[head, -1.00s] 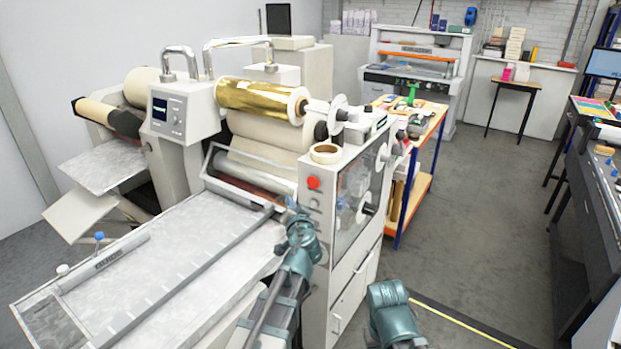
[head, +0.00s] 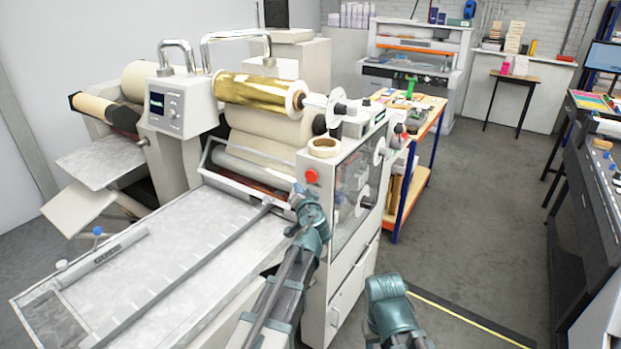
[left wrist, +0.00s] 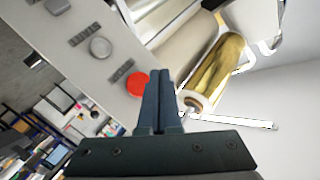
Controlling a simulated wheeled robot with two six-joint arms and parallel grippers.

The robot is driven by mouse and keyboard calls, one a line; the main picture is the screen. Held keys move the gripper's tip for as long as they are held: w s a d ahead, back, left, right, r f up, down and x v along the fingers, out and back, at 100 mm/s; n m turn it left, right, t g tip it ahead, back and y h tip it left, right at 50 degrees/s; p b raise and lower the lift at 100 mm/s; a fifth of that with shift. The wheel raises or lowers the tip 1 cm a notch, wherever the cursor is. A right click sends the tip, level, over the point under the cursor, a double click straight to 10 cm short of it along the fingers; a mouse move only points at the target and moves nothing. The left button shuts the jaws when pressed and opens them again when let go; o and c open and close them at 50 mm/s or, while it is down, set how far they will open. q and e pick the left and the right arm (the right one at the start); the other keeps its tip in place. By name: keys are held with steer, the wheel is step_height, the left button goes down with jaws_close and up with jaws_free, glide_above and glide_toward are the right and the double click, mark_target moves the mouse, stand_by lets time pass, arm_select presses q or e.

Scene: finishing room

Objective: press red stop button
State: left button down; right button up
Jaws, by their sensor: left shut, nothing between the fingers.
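The red stop button (head: 311,176) is a round red knob on the upper front panel of the pale laminating machine (head: 342,262). In the left wrist view the red button (left wrist: 137,84) shows just left of the fingertips, partly beside the fingers. My left gripper (head: 297,190) is shut and empty, just left of and slightly below the button in the head view. Its dark fingers (left wrist: 160,74) are together in the left wrist view. I cannot tell whether they touch the panel. Part of my right arm shows at the bottom; its gripper does not show.
Grey knobs (left wrist: 100,47) sit on the same panel in line with the button. A tape roll (head: 323,146) lies on top of the machine, and a gold foil roll (head: 262,94) is mounted behind. The flat feed table (head: 170,262) extends left. Floor is free to the right.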

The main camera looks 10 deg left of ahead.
mark_target(306, 176)
arm_select(q)
steer(key=shift+w+d, duration=0.25)
steer(key=shift+w, duration=0.35)
steer(key=shift+w+d, duration=0.2)
steer(key=shift+w, duration=0.45)
steer(key=shift+w+d, duration=0.25)
steer(key=shift+w, duration=0.35)
stand_by(0.6)
steer(key=shift+w+d, duration=0.1)
steer(key=shift+w, duration=0.3)
steer(key=shift+w+d, duration=0.15)
steer(key=shift+w, duration=0.25)
stand_by(0.6)
steer(key=shift+s, duration=0.1)
steer(key=shift+s+a, duration=0.25)
steer(key=shift+s, duration=0.45)
steer(key=shift+s, duration=0.1)
steer(key=s, duration=0.1)
steer(key=s+a, duration=0.1)
steer(key=s, duration=0.2)
steer(key=shift+s+a, duration=0.25)
steer(key=shift+a, duration=0.1)
